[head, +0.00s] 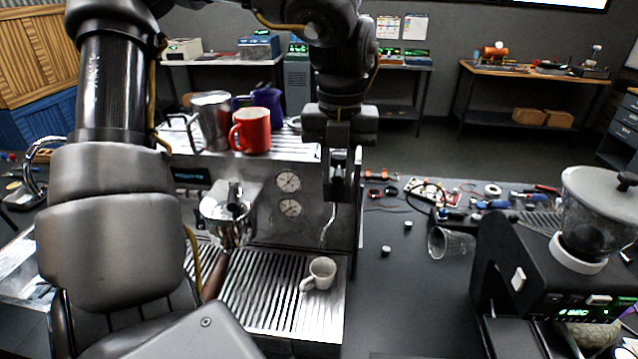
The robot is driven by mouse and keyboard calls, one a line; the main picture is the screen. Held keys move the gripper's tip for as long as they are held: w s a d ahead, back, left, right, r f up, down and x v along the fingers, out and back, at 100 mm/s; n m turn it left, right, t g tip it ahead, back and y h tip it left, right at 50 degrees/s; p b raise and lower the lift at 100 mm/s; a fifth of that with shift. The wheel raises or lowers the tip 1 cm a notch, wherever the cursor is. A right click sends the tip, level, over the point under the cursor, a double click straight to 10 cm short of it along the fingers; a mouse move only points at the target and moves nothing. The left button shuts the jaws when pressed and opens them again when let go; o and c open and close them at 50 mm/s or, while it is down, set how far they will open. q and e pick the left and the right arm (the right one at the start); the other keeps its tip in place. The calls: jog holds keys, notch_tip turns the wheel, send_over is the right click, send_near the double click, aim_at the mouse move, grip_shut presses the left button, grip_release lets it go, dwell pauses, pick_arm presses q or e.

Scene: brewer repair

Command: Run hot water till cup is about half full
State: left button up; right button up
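The espresso machine (262,185) stands at centre left, with two round gauges and a slatted drip tray (265,300). A small white cup (322,271) stands upright on the tray's right part; its fill level cannot be made out. A thin metal spout (329,226) hangs at the machine's right front, above and slightly right of the cup. My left gripper (341,185) points down at the machine's upper right front, just above the spout. Its fingers look close together, but whether they grip a knob there is hidden. My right gripper is not in view.
A portafilter (228,222) sits in the group head. A grinder (545,255) stands at right.

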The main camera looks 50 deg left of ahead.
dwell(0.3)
pick_arm(q)
jog(key=shift+w+d+n, duration=0.4)
jog(key=shift+w+n, duration=0.4)
jog(key=shift+n, duration=0.85)
jog(key=shift+w+d+n, duration=0.35)
jog(key=shift+w+n, duration=0.5)
jog(key=shift+n, duration=0.85)
jog(key=shift+w+d+n, duration=0.4)
jog(key=shift+w+n, duration=0.4)
jog(key=shift+n, duration=0.85)
dwell(1.5)
